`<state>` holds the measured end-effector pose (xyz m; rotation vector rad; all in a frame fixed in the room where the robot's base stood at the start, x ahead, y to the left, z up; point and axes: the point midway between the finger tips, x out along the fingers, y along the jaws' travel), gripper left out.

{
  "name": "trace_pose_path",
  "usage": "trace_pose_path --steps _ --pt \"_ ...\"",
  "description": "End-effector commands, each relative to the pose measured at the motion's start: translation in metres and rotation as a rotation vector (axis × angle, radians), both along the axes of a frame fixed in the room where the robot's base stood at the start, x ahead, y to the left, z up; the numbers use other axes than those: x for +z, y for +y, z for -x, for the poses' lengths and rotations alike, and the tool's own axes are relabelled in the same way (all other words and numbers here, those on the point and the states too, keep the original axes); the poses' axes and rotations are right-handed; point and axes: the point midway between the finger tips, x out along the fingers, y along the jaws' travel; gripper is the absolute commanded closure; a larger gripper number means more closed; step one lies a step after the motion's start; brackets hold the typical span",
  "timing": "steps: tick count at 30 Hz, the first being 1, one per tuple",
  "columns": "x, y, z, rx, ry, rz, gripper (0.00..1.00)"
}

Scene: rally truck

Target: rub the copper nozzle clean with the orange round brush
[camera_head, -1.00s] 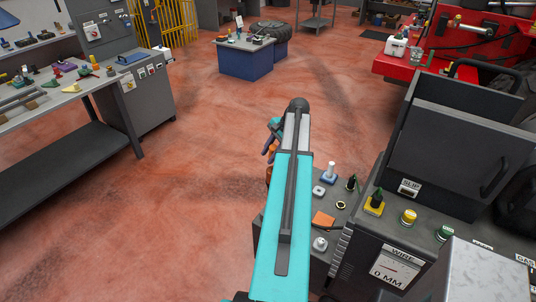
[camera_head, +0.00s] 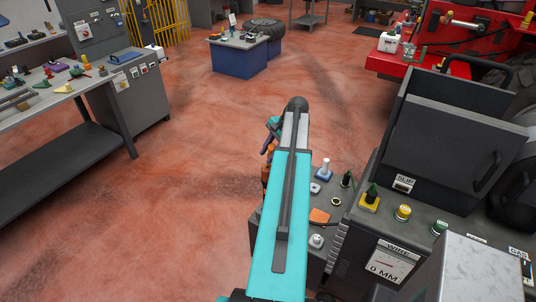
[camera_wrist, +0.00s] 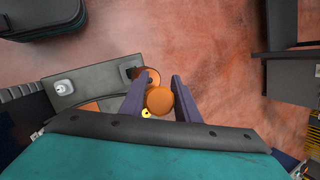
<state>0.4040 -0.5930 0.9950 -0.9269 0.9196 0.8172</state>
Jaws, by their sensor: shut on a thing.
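My gripper (camera_wrist: 160,100) is shut on the orange round brush (camera_wrist: 159,101), whose round orange end shows between the two fingers in the wrist view. Just beyond it, a darker copper-brown round thing (camera_wrist: 153,74) with a dark part at its left shows partly. It may be the copper nozzle, but I cannot tell for sure, nor whether the brush touches it. In the head view my teal arm hides most of the gripper; a bit of orange (camera_head: 267,151) shows at the arm's left side.
A grey ledge (camera_head: 335,186) at the arm's right holds small fittings and an orange block (camera_head: 319,216). The dark welder-like machine (camera_head: 392,264) with a "WIRE" dial stands beside it. A workbench (camera_head: 60,93) is at left. Red floor (camera_head: 190,160) between is clear.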

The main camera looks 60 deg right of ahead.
Motion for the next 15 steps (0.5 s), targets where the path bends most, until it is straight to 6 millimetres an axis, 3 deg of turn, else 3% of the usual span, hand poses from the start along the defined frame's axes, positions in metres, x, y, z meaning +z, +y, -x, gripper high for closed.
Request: trace_pose_path --steps 15 --pt "-0.0049 -0.0001 -0.0001 0.000 -0.001 0.000 1.00"
